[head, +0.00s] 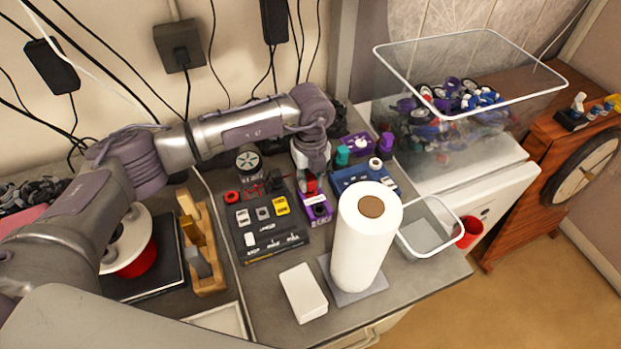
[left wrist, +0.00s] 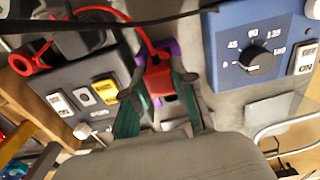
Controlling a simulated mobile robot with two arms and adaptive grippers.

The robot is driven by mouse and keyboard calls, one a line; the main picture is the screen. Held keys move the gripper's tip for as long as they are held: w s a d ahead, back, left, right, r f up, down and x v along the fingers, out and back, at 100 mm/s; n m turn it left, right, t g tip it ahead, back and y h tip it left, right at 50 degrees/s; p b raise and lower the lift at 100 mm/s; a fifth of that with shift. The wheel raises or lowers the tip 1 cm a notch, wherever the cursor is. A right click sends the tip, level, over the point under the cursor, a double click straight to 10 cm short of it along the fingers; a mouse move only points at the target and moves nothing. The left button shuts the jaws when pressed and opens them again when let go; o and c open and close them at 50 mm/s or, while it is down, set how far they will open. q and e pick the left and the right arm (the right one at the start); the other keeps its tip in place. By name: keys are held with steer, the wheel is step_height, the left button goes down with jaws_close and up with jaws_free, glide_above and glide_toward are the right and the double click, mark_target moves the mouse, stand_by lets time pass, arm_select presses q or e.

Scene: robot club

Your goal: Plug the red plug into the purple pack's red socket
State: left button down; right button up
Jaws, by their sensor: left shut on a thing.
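My left gripper (head: 311,182) reaches in from the left and points down over the work surface. Its two dark green fingers (left wrist: 160,108) are shut on the red plug (left wrist: 158,76), which also shows as a red patch in the head view (head: 311,187). A red cable runs from the plug in the left wrist view. The purple pack (head: 318,210) lies right at the plug, beside the black panel; its purple edges show around the plug in the left wrist view (left wrist: 169,47). The red socket is hidden, so I cannot tell whether the plug is in it. My right gripper is out of view.
The black switch panel (head: 265,238) is left of the pack. A blue box with a dial (left wrist: 262,52) is close on the right. A paper towel roll (head: 362,245) stands in front. A white block (head: 303,292) lies nearer, with bare worktop around it.

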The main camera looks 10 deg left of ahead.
arm_select(q)
steer(key=shift+f+b, duration=0.75)
steer(key=shift+b, duration=0.3)
stand_by(1.7)
steer(key=c, duration=0.9)
jaws_free()
steer(key=shift+o, duration=0.2)
